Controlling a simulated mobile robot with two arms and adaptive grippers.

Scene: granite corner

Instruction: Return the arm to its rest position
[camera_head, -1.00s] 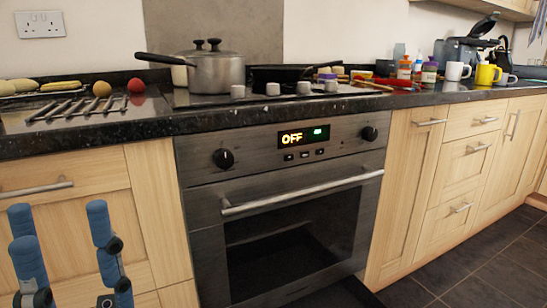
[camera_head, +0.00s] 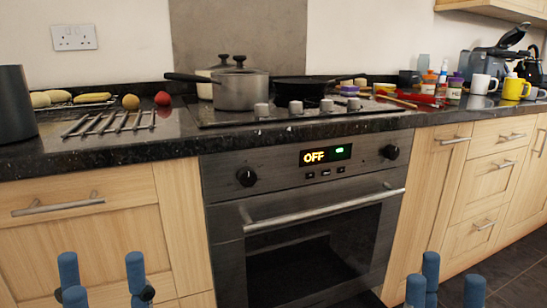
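My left gripper (camera_head: 102,280) is at the bottom left of the head view, in front of the pale wooden cabinet. Its blue fingertips stand apart with nothing between them, so it is open. My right gripper (camera_head: 447,284) is at the bottom right, low in front of the cabinets right of the oven. Its blue fingertips also stand apart and hold nothing visible. Both grippers are below the counter's height, and most of both arms is cut off by the frame's lower edge.
The oven (camera_head: 318,226) between the grippers has a display reading OFF. A bar handle (camera_head: 320,212) sticks out from it. The dark counter (camera_head: 110,153) carries a steel pot (camera_head: 240,92), a metal rack (camera_head: 108,124) and a yellow mug (camera_head: 514,88).

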